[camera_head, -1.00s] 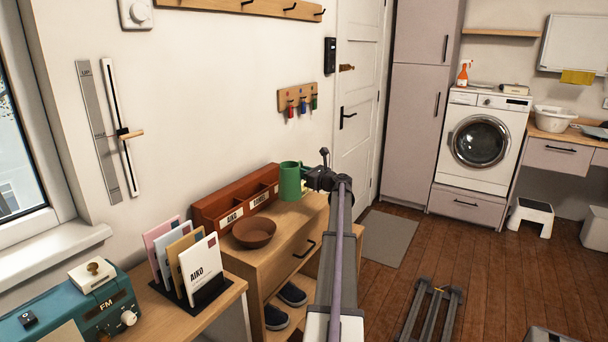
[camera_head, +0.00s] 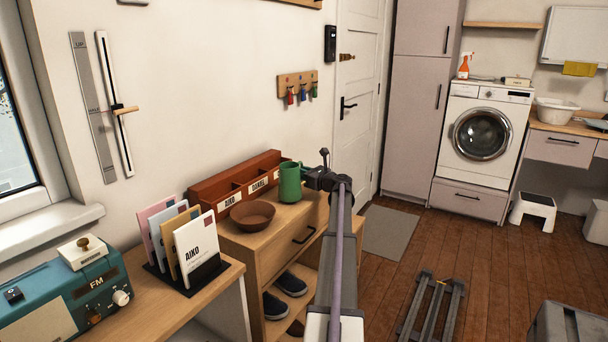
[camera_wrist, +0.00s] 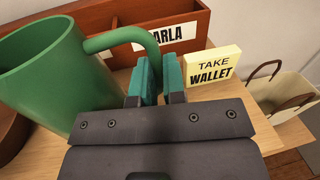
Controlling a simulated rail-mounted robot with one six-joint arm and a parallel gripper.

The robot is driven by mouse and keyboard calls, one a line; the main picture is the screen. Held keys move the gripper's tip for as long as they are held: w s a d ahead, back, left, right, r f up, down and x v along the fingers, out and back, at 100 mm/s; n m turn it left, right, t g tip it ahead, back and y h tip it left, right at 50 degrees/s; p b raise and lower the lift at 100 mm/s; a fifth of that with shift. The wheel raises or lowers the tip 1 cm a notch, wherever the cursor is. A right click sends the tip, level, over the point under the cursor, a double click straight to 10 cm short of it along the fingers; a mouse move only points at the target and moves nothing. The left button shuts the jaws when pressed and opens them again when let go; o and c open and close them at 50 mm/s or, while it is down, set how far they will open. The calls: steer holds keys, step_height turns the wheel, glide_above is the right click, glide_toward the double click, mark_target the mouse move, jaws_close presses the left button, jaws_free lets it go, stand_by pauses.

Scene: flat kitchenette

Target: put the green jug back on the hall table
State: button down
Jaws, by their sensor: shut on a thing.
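The green jug (camera_head: 289,182) is upright at the right end of the wooden hall table (camera_head: 262,247), right in front of the brown letter organizer. My gripper (camera_head: 313,178) is to the right of the jug. In the wrist view the jug (camera_wrist: 45,85) fills the left side, and its handle (camera_wrist: 125,38) passes between the teal fingertips (camera_wrist: 158,78), which are shut on it. The jug's base is very low over the tabletop or on it; I cannot tell whether it touches.
A brown bowl (camera_head: 252,215) stands left of the jug. The organizer (camera_head: 208,190) runs along the wall. A yellow "TAKE WALLET" note (camera_wrist: 212,66) stands close right of my fingers, with a bag (camera_wrist: 280,92) beyond. Shoes (camera_head: 290,283) sit on the shelf below.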

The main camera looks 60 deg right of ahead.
steer(key=shift+f+b, duration=0.6)
steer(key=c, duration=1.1)
jaws_free()
steer(key=s+a, duration=0.1)
steer(key=s, duration=0.9)
steer(key=shift+s+a, duration=0.15)
steer(key=shift+s, duration=0.25)
